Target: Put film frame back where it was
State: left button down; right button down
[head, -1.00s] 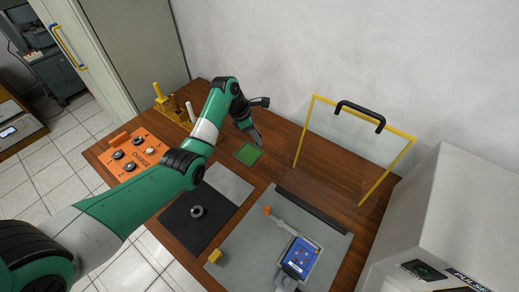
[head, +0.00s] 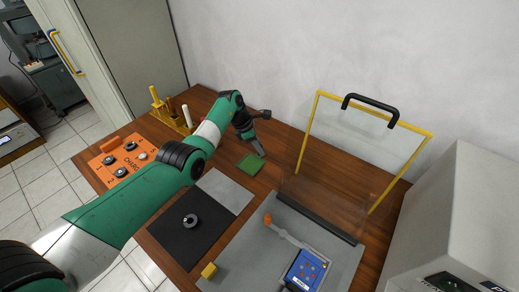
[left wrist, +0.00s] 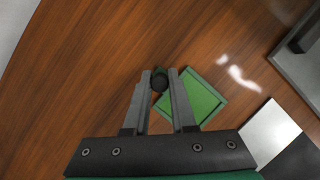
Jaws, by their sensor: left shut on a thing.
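The film frame (head: 250,163) is a flat green square with a darker green rim, at the back middle of the wooden table. It also shows in the left wrist view (left wrist: 205,98), right of the fingers. My left gripper (head: 261,152) is at its back right edge, pointing down. In the left wrist view my left gripper (left wrist: 161,76) is shut on a small dark round piece (left wrist: 160,82) by the frame's corner, which looks like its handle. I cannot tell whether the frame touches the table. My right gripper is out of view.
A clear panel with yellow posts (head: 318,120) and a black handle stands to the right. A grey mat (head: 240,255) with a blue-screen device (head: 303,270) lies in front. A black-and-grey mat (head: 165,228) holds a metal ring (head: 190,220). An orange CHARGE board (head: 108,178) lies left.

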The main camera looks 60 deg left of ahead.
pick_arm(q)
jog(key=shift+f, duration=0.1)
jog(key=c, duration=0.7)
grip_release()
jog(key=shift+c, duration=0.2)
jog(key=shift+r, duration=0.3)
jog(key=p+v, duration=0.6)
jog(key=v, duration=0.5)
jog(key=shift+s+r, duration=0.25)
jog(key=shift+a, duration=0.15)
